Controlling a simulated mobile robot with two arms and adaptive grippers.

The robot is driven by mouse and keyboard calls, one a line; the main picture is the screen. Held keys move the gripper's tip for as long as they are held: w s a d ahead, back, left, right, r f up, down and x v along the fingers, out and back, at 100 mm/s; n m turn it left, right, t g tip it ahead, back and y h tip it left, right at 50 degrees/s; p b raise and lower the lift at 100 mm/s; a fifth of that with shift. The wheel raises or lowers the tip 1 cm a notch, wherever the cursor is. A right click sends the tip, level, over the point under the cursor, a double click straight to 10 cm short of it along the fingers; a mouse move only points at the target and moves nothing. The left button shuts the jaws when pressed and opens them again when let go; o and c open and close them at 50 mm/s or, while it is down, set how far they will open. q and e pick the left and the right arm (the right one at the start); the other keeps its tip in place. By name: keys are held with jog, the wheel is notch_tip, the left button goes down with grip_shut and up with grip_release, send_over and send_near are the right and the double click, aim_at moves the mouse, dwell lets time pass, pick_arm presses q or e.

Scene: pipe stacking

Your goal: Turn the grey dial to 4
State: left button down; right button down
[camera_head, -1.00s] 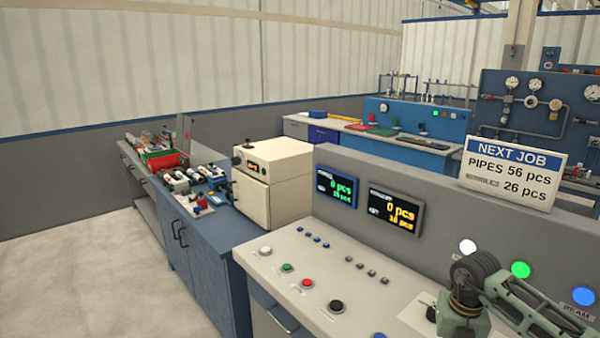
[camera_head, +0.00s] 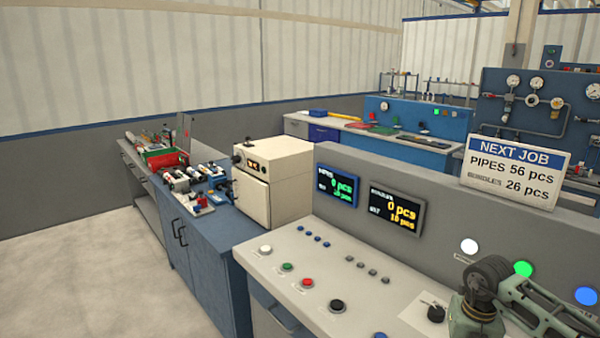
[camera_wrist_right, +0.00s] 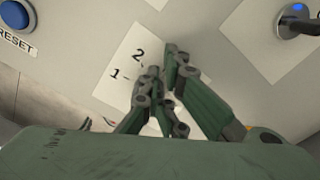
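A white card with the numbers 1 and 2 (camera_wrist_right: 118,68) lies on the panel in the right wrist view. The fingers of my right gripper (camera_wrist_right: 163,64) are in front of the card and cover its other numbers. No dial shows clearly there, and I cannot tell whether the fingers touch one. The fingertips look close together, but their grip is unclear. In the head view a dark knob-like shape (camera_head: 436,313), possibly the dial, stands on a white plate beside my right arm. Its setting cannot be read. My left gripper is out of view.
A black button (camera_head: 338,305), a red button (camera_head: 307,282) and a green button (camera_head: 287,267) line the panel. Two displays (camera_head: 338,190) stand behind.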

jog(key=shift+s+d, duration=0.15)
jog(key=shift+d, duration=0.1)
jog(key=shift+w+d+r, duration=0.15)
jog(key=shift+w, duration=0.05)
jog(key=shift+w+r+p, duration=0.1)
jog(key=shift+r+p, duration=0.2)
jog(key=shift+r, duration=0.3)
notch_tip(320, 180, up, 5)
jog(key=p, duration=0.3)
jog(key=shift+f, duration=0.1)
